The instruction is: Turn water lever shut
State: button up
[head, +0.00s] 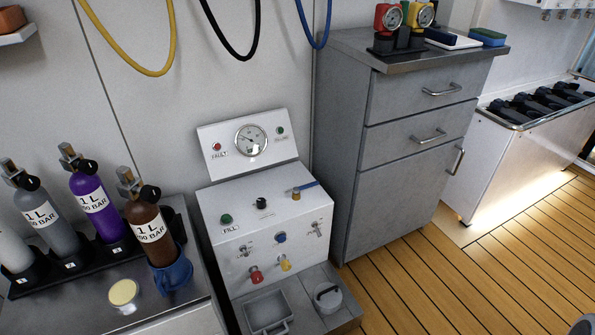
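The white fill panel (262,215) stands at the middle of the head view, with a round gauge (251,139) on its raised back. A lever with a blue handle (306,186) sits on a brass valve body (296,194) at the right of the panel's top. The blue handle points to the right and slightly away from me. I see no label beside it, so I cannot tell by text that it is the water lever. Small metal toggles (318,229) and red and yellow fittings (256,274) are on the panel's front. My gripper is not in view.
A grey drawer cabinet (400,150) rises close to the panel's right. A grey tray (268,312) lies below. Wooden floor (440,290) is clear at right.

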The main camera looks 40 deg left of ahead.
aim_at(296, 190)
jog(key=u, duration=0.9)
jog(key=i, duration=0.8)
jog(key=u, duration=0.95)
